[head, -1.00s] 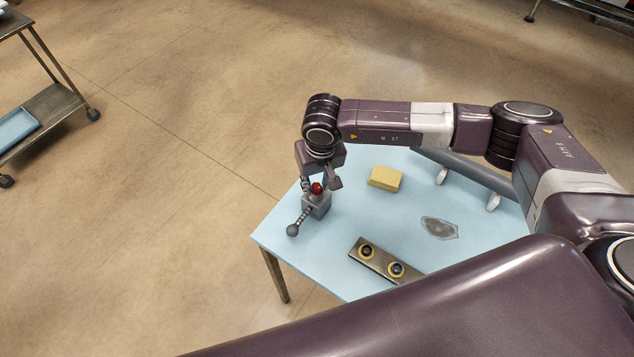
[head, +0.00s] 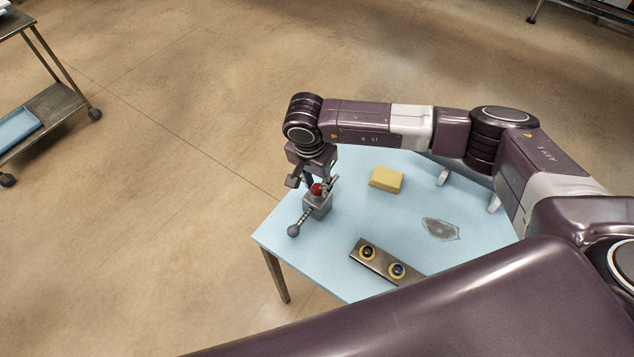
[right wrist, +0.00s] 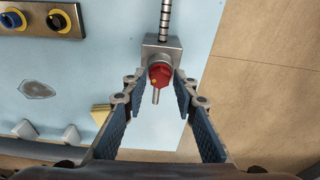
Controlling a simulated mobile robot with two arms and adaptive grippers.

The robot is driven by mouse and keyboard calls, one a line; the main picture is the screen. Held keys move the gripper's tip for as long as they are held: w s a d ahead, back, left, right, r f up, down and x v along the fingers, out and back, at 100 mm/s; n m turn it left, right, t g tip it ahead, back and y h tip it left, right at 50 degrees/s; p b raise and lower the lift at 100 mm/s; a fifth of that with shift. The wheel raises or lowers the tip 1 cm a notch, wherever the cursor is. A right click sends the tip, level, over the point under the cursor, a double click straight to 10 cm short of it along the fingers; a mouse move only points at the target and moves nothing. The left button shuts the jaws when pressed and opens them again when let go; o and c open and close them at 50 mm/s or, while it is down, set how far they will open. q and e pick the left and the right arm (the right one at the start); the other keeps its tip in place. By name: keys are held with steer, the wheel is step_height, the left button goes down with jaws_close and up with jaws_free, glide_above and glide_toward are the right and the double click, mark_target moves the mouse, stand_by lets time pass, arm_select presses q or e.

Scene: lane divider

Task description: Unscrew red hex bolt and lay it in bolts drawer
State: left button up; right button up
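The red hex bolt (head: 317,189) stands in a grey metal block (head: 318,208) near the left edge of the light blue table. In the right wrist view the red bolt head (right wrist: 160,76) has a small yellow mark. My right gripper (head: 312,183) is above the block, its fingers on either side of the bolt head. I cannot make out a bolts drawer. My left gripper is out of view.
A threaded rod with a ball end (head: 293,230) sticks out from the block. A yellow block (head: 386,179), a grey patch (head: 440,229) and a metal plate with two yellow-ringed knobs (head: 381,261) are on the table (head: 350,220). A cart (head: 50,108) stands far left.

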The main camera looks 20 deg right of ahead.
steer(key=c, duration=0.6)
steer(key=n, duration=0.5)
steer(key=shift+s+d+n+y, duration=0.1)
steer(key=shift+n+y, duration=0.3)
steer(key=shift+c, duration=0.2)
steer(key=n+y, duration=0.1)
steer(key=n, duration=0.5)
steer(key=shift+s, duration=0.1)
steer(key=o, duration=0.6)
steer(key=shift+o, duration=0.2)
